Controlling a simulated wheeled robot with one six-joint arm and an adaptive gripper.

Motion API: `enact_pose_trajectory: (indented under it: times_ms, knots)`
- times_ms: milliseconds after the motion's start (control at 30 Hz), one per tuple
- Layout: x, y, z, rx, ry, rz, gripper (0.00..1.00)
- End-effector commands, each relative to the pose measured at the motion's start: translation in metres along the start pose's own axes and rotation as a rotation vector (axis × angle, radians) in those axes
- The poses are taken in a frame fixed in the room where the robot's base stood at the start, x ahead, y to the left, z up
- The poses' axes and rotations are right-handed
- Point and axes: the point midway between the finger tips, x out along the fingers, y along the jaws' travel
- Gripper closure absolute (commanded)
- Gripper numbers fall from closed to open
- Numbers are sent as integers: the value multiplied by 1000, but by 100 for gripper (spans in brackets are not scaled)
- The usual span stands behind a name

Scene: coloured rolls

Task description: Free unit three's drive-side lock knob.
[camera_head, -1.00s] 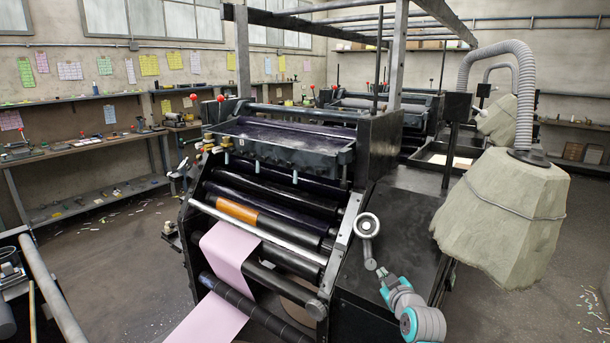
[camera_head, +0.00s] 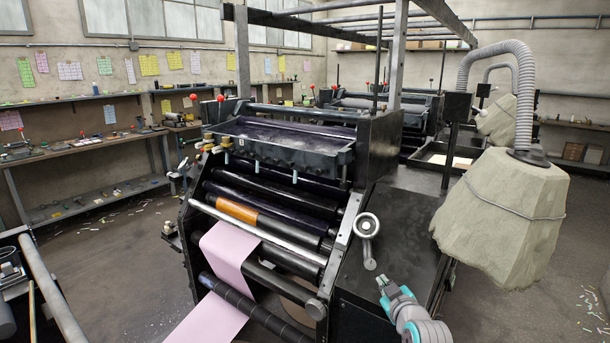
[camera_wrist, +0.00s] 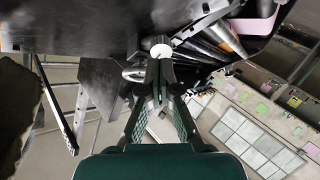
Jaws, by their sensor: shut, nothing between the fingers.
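The nearest press unit (camera_head: 345,290) fills the middle of the head view; no number on it is readable. On its right side is a pale handwheel (camera_head: 367,224) with a grey handle hanging below it (camera_head: 370,258). A grey round knob (camera_head: 318,308) sits lower, at the end of a roller. I cannot tell which is the lock knob. My gripper (camera_head: 382,280) is shut and empty, just below and right of the handle, apart from it. In the wrist view my closed fingers (camera_wrist: 160,80) point towards a white round end (camera_wrist: 161,51); contact is unclear there.
A pink paper web (camera_head: 228,250) runs down the press front. A large cloth-wrapped hood (camera_head: 505,215) on a ribbed hose (camera_head: 490,48) hangs at the right. The flat black cover (camera_head: 415,215) beside the handwheel is bare. Floor is open further right.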

Motion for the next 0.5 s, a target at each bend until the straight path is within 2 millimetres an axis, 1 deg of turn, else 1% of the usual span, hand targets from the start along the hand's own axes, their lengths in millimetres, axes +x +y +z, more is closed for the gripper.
enact_pose_trajectory:
  times_ms: [33, 167, 267, 500]
  knots:
    - [-2, -5, -1, 0, 0, -1, 100]
    - [2, -4, 0, 0, -1, 0, 100]
    - [11, -4, 2, 1, 0, 1, 100]
    - [38, -4, 8, 0, 0, 0, 100]
